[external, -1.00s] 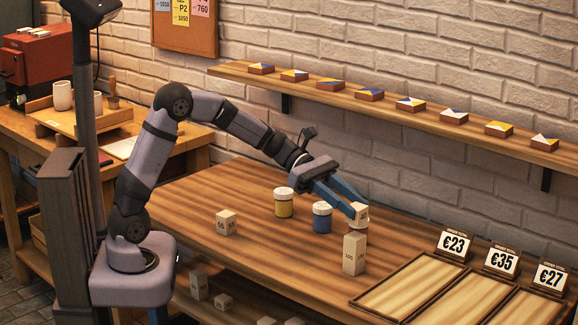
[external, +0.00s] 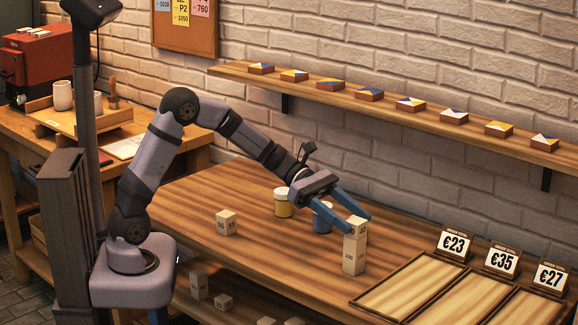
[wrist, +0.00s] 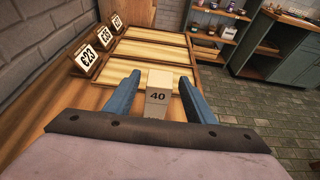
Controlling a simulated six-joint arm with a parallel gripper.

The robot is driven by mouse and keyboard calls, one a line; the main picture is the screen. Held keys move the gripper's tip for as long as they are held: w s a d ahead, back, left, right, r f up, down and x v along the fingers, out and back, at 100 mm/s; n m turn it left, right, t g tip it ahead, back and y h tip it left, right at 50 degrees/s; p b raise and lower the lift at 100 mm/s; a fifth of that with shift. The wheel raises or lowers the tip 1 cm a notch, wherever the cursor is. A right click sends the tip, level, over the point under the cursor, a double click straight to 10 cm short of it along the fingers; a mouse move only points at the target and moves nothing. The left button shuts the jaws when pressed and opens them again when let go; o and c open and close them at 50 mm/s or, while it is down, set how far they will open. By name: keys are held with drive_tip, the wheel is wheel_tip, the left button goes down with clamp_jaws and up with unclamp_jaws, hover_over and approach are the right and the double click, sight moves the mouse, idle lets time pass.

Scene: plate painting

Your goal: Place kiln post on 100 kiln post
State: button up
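A small pale kiln post marked 40 (wrist: 157,97) stands on top of the taller kiln post marked 100 (external: 354,258). The small post also shows in the external view (external: 356,228), upright and lined up with the post under it. My gripper (external: 360,225) is around the small post, one blue finger on each side. In the wrist view my gripper (wrist: 160,76) shows a narrow gap between each finger and the post, so it is open. The 100 post is mostly hidden in the wrist view.
A kiln post marked 55 (external: 226,223) stands to the left on the table. A yellow jar (external: 283,203) and a blue jar (external: 322,218) stand behind, partly hidden by my arm. Framed trays with price cards (external: 411,285) lie to the right.

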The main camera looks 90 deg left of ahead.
drive_tip(key=shift+r, duration=0.2)
drive_tip(key=v, duration=1.2)
drive_tip(key=shift+s+f, duration=0.1)
drive_tip(key=shift+f, duration=0.05)
drive_tip(key=s+d+f+m+g, duration=0.2)
drive_tip(key=s+d+f+m, duration=0.1)
drive_tip(key=s+d+f+m+g+y, duration=0.1)
drive_tip(key=s+d+f+m+g, duration=0.1)
drive_tip(key=s+d+f+m, duration=0.1)
drive_tip(key=s+d+f+m+g+y, duration=0.1)
drive_tip(key=s+d+f+m+g, duration=0.1)
drive_tip(key=d+f, duration=0.3)
drive_tip(key=shift+s+d+m+g, duration=0.15)
drive_tip(key=shift+s+m+g, duration=0.25)
drive_tip(key=shift+s+m, duration=0.1)
drive_tip(key=s+f+m+g+y, duration=0.1)
drive_tip(key=s+f+m+y, duration=0.3)
drive_tip(key=m, duration=0.5)
drive_tip(key=s+f+m+g+y, duration=0.2)
drive_tip(key=s+f+m+y, duration=0.1)
drive_tip(key=s+m, duration=0.5)
drive_tip(key=shift+s+f+m+y, duration=0.25)
drive_tip(key=shift+f+m+y, duration=0.2)
drive_tip(key=shift+f, duration=0.45)
